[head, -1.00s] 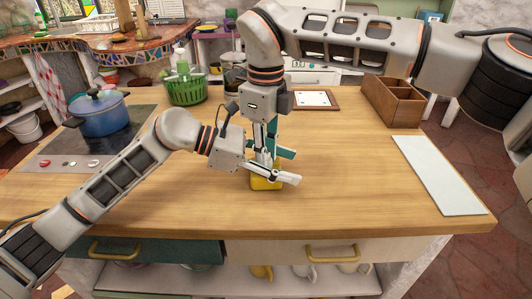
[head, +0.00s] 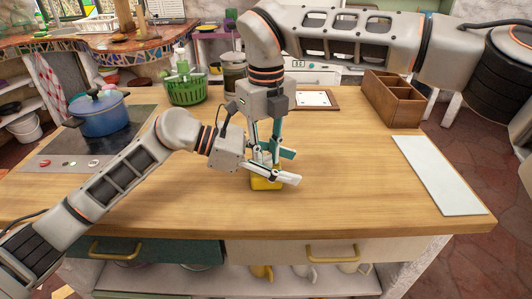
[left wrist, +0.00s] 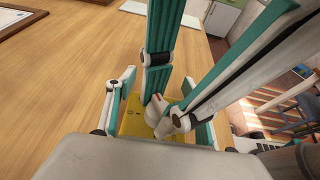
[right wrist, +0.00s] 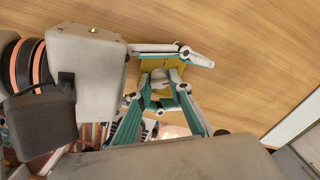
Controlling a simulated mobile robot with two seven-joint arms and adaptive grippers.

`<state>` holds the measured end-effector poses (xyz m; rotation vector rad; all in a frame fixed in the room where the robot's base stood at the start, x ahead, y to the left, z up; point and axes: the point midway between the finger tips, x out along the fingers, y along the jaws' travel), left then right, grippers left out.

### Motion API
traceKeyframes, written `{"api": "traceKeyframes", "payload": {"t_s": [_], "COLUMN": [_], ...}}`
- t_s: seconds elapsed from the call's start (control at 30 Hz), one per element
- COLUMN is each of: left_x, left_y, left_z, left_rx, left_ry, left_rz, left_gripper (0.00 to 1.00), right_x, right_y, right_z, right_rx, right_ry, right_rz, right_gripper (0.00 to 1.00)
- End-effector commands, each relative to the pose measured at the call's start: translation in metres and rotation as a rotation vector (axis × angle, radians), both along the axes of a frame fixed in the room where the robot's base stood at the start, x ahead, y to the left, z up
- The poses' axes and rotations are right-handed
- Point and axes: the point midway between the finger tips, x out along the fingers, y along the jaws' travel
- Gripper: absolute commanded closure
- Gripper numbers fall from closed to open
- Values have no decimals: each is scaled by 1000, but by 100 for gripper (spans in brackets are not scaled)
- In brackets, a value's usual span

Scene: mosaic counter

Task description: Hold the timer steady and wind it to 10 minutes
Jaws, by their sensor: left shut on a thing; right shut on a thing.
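The timer (head: 265,184) is a small yellow block standing on the wooden counter near its front middle. Its yellow body also shows in the left wrist view (left wrist: 131,120) and right wrist view (right wrist: 150,66). My left gripper (head: 276,169) comes in low from the left and is shut on the timer's body, one finger along each side. My right gripper (head: 265,152) points down from above and is shut on the pale knob (right wrist: 159,77) on top. A red mark shows by the knob in the left wrist view. The fingers hide much of the dial, so its setting cannot be read.
A blue pot (head: 98,113) stands on the cooktop (head: 60,152) at left. A green basket (head: 186,91), a jar (head: 234,75) and a framed board (head: 314,99) are behind. A wooden box (head: 391,99) and a pale board (head: 438,174) are at right. Counter around the timer is clear.

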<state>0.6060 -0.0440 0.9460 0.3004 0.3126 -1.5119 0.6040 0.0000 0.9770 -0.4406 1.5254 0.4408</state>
Motion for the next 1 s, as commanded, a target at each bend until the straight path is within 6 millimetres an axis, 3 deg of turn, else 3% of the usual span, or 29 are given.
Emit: {"api": "traceKeyframes", "payload": {"t_s": [0.3, 0.33, 0.37, 0.77, 1.0], "left_x": [0, 0, 0, 0, 0], "left_y": [0, 0, 0, 0, 0], "left_z": [0, 0, 0, 0, 0], "left_rx": [0, 0, 0, 0, 0], "left_ry": [0, 0, 0, 0, 0], "left_rz": [0, 0, 0, 0, 0], "left_gripper": [72, 72, 72, 72, 72], "right_x": [0, 0, 0, 1, 1], "right_y": [0, 0, 0, 0, 0], "right_z": [0, 0, 0, 4, 41], "right_rx": [-1, -1, -1, 0, 0], "right_ry": [-1, -1, -1, -1, -6], "right_rz": [-1, -1, -1, -1, -2], "right_gripper": [100, 78, 72, 72, 72]}}
